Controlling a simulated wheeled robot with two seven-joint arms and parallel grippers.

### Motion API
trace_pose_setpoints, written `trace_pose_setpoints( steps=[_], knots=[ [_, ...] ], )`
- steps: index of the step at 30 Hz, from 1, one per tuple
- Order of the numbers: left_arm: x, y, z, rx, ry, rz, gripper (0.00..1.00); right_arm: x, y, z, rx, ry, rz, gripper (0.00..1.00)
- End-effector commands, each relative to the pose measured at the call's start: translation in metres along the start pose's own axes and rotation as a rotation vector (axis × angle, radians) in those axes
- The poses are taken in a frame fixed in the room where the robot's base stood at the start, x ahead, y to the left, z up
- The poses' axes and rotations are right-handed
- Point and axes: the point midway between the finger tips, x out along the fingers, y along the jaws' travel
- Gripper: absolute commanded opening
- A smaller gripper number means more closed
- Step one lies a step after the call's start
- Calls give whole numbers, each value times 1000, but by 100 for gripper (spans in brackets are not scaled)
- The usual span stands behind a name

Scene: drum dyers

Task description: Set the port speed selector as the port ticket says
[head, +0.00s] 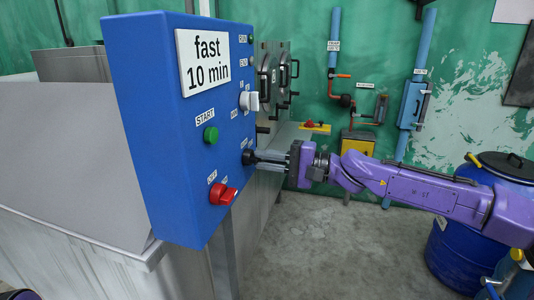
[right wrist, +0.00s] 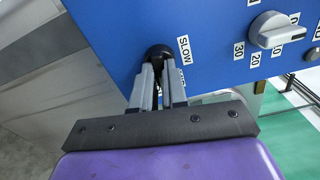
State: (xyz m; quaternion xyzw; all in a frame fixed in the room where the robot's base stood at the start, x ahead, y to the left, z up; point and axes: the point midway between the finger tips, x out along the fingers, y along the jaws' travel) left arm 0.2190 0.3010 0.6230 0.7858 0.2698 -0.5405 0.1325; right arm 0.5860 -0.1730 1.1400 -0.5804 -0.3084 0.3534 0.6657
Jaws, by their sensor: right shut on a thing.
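A white ticket (head: 204,60) on the blue control panel (head: 160,130) reads "fast 10 min". A black selector knob (head: 247,157) sits on the panel's right-hand face; in the right wrist view the knob (right wrist: 158,53) has a "SLOW" label (right wrist: 184,48) beside it and a second label mostly hidden by a finger. My right gripper (head: 262,160) is shut on this knob, coming from the right; the fingers also show in the right wrist view (right wrist: 158,75). Which way the knob points is hidden. My left gripper is not in view.
A grey timer dial (head: 249,101) sits above the knob; numbers "30", "20" and "10" show around it in the wrist view. A green START button (head: 211,134) and a red switch (head: 222,195) are nearby. A blue drum (head: 465,240) stands right; the floor between is clear.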

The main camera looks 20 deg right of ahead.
Motion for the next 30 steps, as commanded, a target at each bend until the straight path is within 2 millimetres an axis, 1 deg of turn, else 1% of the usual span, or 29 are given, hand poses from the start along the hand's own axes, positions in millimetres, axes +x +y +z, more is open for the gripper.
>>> trace_pose_setpoints(
  steps=[1,7,15,21,30],
  knots=[
    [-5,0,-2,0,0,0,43,0,-3,1,40,-1,1,0],
    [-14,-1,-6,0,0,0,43,0,-2,1,197,-1,1,0],
    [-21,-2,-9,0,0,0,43,0,-1,0,337,-1,1,0],
    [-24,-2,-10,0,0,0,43,0,0,0,388,-1,0,0],
    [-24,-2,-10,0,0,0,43,0,0,0,405,-1,0,0]
  ],
)
